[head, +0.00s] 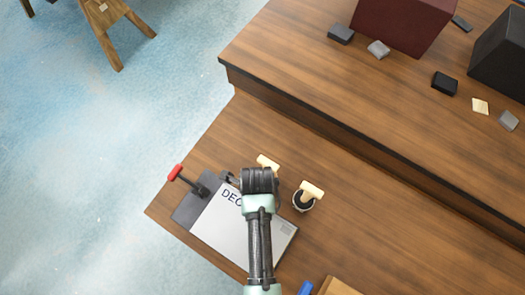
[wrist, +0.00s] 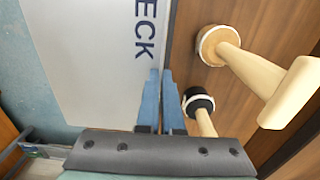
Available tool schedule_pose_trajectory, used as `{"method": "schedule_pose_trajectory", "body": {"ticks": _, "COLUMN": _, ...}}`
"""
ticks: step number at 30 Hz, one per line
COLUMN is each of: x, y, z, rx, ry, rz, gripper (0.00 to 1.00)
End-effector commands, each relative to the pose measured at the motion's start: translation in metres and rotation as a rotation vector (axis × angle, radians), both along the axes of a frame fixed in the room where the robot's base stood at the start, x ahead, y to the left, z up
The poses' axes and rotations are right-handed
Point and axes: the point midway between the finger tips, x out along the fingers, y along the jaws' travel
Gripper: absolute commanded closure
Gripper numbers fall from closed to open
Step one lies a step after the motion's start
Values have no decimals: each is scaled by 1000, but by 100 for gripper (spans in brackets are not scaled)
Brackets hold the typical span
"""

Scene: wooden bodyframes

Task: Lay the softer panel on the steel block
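I cannot tell for certain which pieces are the softer panel and the steel block. Small pieces lie on the raised wooden level in the head view: a dark grey block (head: 341,34), a lighter grey block (head: 378,49), a black block (head: 444,83), a thin cream piece (head: 480,106) and another grey block (head: 508,120). My gripper (wrist: 161,72) shows two blue fingers close together with nothing seen between them. It is over the lower level, beside a pale board marked DECK (wrist: 85,60), far from those pieces. My arm hides the gripper in the head view.
Two wooden-handled tools stand near my gripper: one with a tan head (wrist: 211,46), one with a black head (wrist: 197,102). A red-handled clamp (head: 176,172) is at the board's left. A maroon box (head: 405,22) and a black box (head: 503,57) stand on the raised level.

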Motion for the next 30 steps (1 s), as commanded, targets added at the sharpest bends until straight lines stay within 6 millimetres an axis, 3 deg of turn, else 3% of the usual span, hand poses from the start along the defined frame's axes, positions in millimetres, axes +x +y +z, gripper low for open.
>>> {"method": "schedule_pose_trajectory", "body": {"ticks": 11, "x": 0, "y": 0, "z": -12, "rx": 0, "ry": 0, "rz": 0, "gripper": 100}}
{"method": "schedule_pose_trajectory", "body": {"ticks": 30, "x": 0, "y": 0, "z": -62, "rx": 0, "ry": 0, "rz": 0, "gripper": 100}}
